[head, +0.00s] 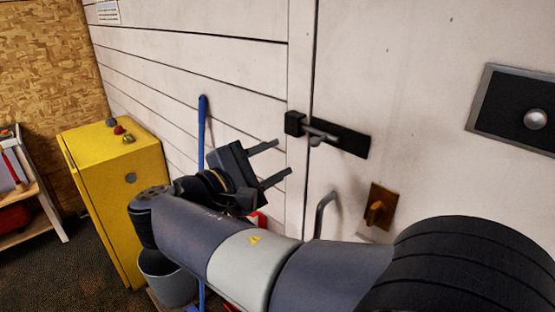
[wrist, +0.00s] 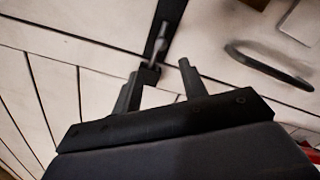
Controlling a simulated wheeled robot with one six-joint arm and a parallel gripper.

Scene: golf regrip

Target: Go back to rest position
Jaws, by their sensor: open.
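My gripper (head: 282,162) is open and empty, with its two fingers apart and pointing right towards the white door (head: 410,70). It is in the middle of the head view, a little left of and below the black sliding bolt (head: 345,138). In the wrist view the open fingers (wrist: 159,80) point up the picture, with the bolt (wrist: 160,32) beyond them. I cannot tell the exact gap between fingertips and bolt. My arm crosses the lower part of the head view and hides what is behind it.
A yellow cabinet (head: 115,175) with small items on top stands left. A grey bucket (head: 168,281) and a blue pole (head: 202,125) are beside it. The door carries a metal handle (head: 320,212), an orange-brown switch (head: 379,208) and a knob plate (head: 500,105). A shelf (head: 40,205) stands far left.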

